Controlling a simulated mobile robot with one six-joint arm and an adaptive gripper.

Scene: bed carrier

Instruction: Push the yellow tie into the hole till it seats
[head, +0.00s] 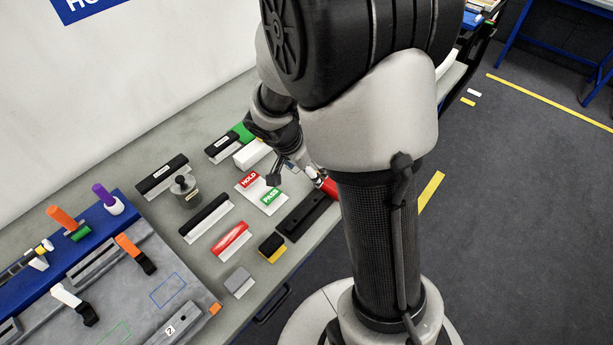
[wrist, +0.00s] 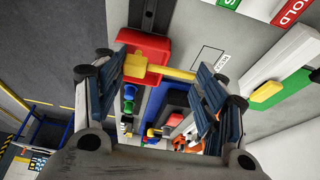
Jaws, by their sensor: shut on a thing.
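The yellow tie (wrist: 172,71) shows in the wrist view as a bar spanning between the two fingers of my gripper (wrist: 163,68), with a wider yellow end at the left. My gripper is shut on it. The tie's left part lies over or against a red block (wrist: 151,50); I cannot tell how deep it sits, and the hole is hidden. In the head view my gripper (head: 300,163) is low over the bench, partly behind my arm, beside the red block (head: 328,186). The tie cannot be made out there.
A long black bar (head: 308,215) lies by the bench's front edge. The HOLD/PASS card (head: 261,191) lies left of my gripper. Nearby are a red-labelled block (head: 231,239), a black-and-yellow block (head: 271,246) and a metal weight (head: 185,190). A blue fixture (head: 85,240) stands farther left.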

